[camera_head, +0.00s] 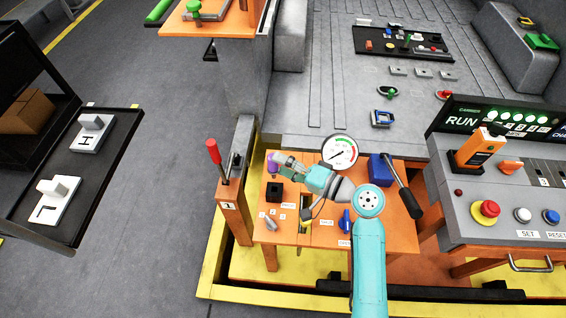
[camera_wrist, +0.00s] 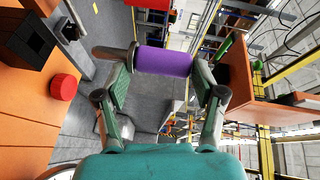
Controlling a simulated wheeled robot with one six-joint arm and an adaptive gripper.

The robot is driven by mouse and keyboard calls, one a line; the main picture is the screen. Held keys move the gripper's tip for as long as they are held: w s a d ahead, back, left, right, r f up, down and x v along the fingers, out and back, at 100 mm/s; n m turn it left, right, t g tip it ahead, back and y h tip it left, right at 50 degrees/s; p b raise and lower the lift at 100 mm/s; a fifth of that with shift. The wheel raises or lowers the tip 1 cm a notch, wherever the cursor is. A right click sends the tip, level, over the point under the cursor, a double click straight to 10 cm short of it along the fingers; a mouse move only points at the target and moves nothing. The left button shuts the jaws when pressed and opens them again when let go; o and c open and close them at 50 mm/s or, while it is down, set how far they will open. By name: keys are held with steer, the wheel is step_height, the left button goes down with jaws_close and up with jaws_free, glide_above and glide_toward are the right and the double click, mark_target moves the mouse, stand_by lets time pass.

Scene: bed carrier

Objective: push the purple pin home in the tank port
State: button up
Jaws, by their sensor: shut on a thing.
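My gripper (camera_wrist: 165,72) is shut on the purple pin (camera_wrist: 168,62), one finger at each end of its purple body. A thin grey shank sticks out past the left finger. In the head view my gripper (camera_head: 279,161) holds the purple pin (camera_head: 272,166) above the left part of the small orange table, and the fingers partly hide it. A black block with a square opening (camera_head: 274,193) stands on the table just below it. The block also shows at the upper left of the wrist view (camera_wrist: 30,40). I cannot tell which part is the tank port.
A round gauge (camera_head: 339,152) stands behind my wrist. A blue block with a black-handled lever (camera_head: 400,185) is to the right. A red-handled lever (camera_head: 213,152) rises at the table's left. The grey control console (camera_head: 490,190) stands far right.

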steer(key=shift+f, duration=2.85)
steer(key=shift+f, duration=2)
steer(key=shift+s+f, duration=0.15)
steer(key=shift+f, duration=0.2)
steer(key=o, duration=1.3)
steer(key=shift+r, duration=0.1)
steer(key=shift+d, duration=0.25)
steer(key=v, duration=1.1)
steer(key=shift+s+d, duration=0.15)
steer(key=shift+d, duration=0.1)
